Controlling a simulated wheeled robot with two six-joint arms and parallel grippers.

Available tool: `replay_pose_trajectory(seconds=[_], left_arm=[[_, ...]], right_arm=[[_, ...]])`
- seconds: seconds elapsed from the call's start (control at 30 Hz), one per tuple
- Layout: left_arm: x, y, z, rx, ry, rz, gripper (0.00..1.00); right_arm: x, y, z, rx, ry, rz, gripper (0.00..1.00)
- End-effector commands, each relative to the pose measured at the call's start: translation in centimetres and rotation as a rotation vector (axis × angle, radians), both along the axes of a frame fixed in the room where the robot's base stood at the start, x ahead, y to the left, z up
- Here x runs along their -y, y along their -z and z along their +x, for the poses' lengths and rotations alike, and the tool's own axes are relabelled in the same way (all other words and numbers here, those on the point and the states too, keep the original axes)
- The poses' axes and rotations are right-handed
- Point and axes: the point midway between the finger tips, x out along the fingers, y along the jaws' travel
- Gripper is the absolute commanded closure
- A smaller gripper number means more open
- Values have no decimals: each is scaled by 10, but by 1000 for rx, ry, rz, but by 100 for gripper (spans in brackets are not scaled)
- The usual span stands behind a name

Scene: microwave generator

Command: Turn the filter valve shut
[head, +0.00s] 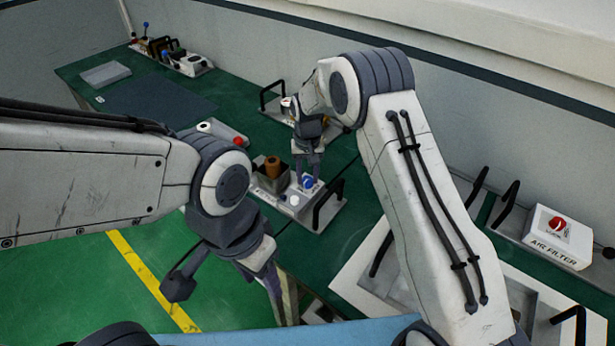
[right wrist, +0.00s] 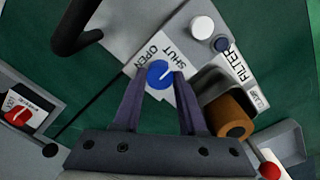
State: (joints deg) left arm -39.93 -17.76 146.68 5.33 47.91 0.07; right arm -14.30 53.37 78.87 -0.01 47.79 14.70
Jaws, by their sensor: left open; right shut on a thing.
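The filter valve is a blue round knob (right wrist: 160,73) with a white pointer line, on a plate lettered OPEN and SHUT. The pointer slants up and right, toward the SHUT lettering. In the head view the knob (head: 307,182) sits on the grey filter unit (head: 325,211) at the table's near edge. My right gripper (head: 307,173) reaches down over it. In the right wrist view my right gripper (right wrist: 160,80) has its fingers on either side of the knob, shut on it. My left gripper (head: 272,285) is open and empty, hanging in front of the table edge.
A brown cylinder (right wrist: 232,116) and a white knob (right wrist: 202,29) stand on the same unit. A black handle (head: 328,192) rises beside the valve. A box lettered AIR FILTER with a red knob (head: 557,223) is at the right. A dark mat (head: 160,103) lies farther left.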

Motion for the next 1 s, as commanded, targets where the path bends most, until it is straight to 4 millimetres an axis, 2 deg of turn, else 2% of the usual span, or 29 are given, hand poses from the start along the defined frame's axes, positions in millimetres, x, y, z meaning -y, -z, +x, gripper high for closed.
replay_pose_trajectory(seconds=[0.63,0.67,0.7,0.73,1.0], left_arm=[[0,1,0,0,0,0,50],[0,1,0,0,0,0,50],[0,1,0,0,0,0,50],[0,1,0,0,0,0,50],[0,1,0,0,0,0,50]], right_arm=[[0,-1,1,3,54,1,100],[0,-1,1,3,53,1,55],[0,-1,1,3,53,1,40],[0,-1,1,3,53,1,29],[0,0,0,1,52,0,29]])
